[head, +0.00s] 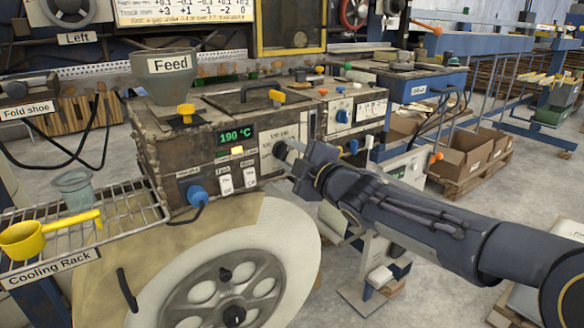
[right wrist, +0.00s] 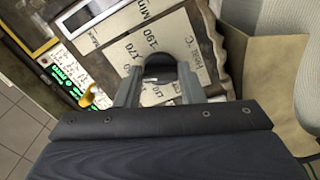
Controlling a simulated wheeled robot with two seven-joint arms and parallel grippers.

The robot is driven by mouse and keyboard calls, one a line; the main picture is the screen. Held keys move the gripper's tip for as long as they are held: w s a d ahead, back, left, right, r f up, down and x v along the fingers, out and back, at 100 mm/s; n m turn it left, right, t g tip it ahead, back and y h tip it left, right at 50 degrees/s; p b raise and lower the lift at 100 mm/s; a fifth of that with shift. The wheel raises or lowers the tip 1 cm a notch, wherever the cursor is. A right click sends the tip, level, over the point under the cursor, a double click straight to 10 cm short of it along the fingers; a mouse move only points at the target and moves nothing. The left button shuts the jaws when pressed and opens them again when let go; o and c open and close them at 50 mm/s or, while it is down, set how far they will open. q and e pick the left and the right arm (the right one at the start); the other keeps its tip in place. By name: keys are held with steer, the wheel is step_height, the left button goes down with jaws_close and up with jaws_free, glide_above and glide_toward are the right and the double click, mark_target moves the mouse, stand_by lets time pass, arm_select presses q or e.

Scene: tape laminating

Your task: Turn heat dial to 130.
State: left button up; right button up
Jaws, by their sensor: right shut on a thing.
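My right gripper (right wrist: 158,88) is shut on the knob, one finger on each side. The knob's pointer is hidden, so I cannot tell its exact setting. In the head view my right gripper (head: 292,160) reaches the front panel of the machine, to the right of the green display (head: 236,135), which reads 190 °C. My left gripper does not show.
A blue knob (head: 197,195) with a cable and two white switches (head: 226,184) sit left of the dial. The Feed hopper (head: 165,75) stands on top. A large wheel (head: 230,285) is below. The Cooling Rack (head: 120,215) holds a yellow scoop (head: 25,238).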

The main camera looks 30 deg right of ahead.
steer(key=n+b, duration=0.1)
steer(key=n, duration=0.2)
steer(key=shift+n+b, duration=0.4)
steer(key=shift+r+n+b, duration=0.1)
steer(key=shift+n+b, duration=0.6)
steer(key=shift+n, duration=1.6)
steer(key=o, duration=1)
steer(key=shift+s+r, duration=0.1)
steer(key=s+p, duration=0.2)
steer(key=s, duration=0.5)
steer(key=shift+s+d+p, duration=0.3)
steer(key=shift+p, duration=0.05)
